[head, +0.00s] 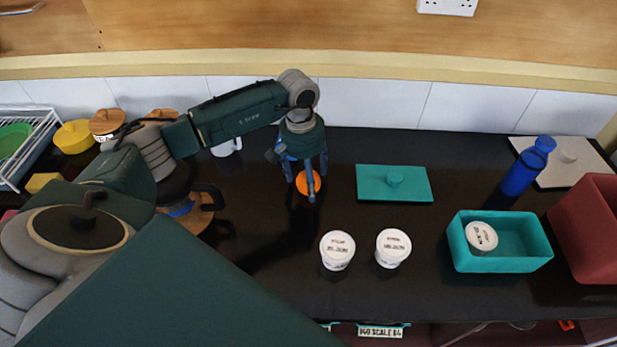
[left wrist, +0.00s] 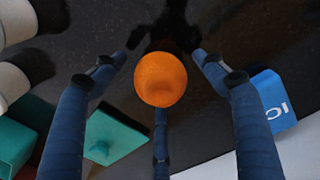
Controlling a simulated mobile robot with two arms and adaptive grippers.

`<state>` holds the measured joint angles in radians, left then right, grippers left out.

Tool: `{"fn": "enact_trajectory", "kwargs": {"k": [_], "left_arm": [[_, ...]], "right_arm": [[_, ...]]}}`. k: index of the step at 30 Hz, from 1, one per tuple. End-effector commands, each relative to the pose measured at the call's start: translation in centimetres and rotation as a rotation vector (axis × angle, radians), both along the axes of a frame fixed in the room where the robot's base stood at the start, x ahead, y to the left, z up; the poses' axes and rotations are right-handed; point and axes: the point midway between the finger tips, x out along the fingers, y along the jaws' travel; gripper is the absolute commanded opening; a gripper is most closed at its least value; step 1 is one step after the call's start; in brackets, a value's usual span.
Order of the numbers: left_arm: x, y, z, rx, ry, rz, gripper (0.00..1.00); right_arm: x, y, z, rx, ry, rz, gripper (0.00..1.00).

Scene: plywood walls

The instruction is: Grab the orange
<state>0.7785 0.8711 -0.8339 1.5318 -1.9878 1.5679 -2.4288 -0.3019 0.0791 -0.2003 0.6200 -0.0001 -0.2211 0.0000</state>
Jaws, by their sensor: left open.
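The orange (head: 308,183) sits on the black countertop, left of the teal lid. My left gripper (head: 305,180) comes down from above it, with fingers spread around the orange. In the left wrist view the orange (left wrist: 160,79) lies in the middle between the open fingers of my left gripper (left wrist: 160,85). Gaps show between the side fingers and the orange. The lower finger's tip is close to the orange's edge; I cannot tell whether it touches. My right gripper is not in view.
A teal lid (head: 394,183) lies right of the orange. Two white tubs (head: 337,250) (head: 393,248) stand in front. A teal box (head: 500,262) holds another tub. A blue bottle (head: 527,167) stands at right. A white mug (head: 226,147) and blue box (left wrist: 273,101) are nearby.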

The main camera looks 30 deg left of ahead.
Motion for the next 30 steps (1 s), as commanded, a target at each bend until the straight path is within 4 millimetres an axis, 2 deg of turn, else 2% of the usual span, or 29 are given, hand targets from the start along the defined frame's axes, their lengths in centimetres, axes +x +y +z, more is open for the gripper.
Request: {"fn": "enact_trajectory", "kwargs": {"k": [6, 8, 14, 15, 24, 30], "left_arm": [[0.0, 0.0, -0.2, 0.0, 0.0, 0.0, 0.71], [0.0, 0.0, -0.2, 0.0, -0.001, 0.0, 0.61], [0.0, 0.0, -0.1, 0.001, 0.0, 0.001, 0.22], [0.0, 0.0, -0.1, 0.0, -0.001, 0.001, 0.19], [0.1, 0.0, 0.2, 0.001, -0.003, 0.001, 0.19], [0.2, 0.1, 2.0, 0.0, -0.006, 0.001, 0.19]], "right_arm": [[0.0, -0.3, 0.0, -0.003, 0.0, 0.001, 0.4], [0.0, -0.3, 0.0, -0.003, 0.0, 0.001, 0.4], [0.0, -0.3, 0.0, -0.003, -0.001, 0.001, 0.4], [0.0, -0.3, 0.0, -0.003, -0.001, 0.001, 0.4], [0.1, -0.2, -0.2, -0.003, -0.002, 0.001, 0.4], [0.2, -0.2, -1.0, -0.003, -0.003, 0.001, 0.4]]}}
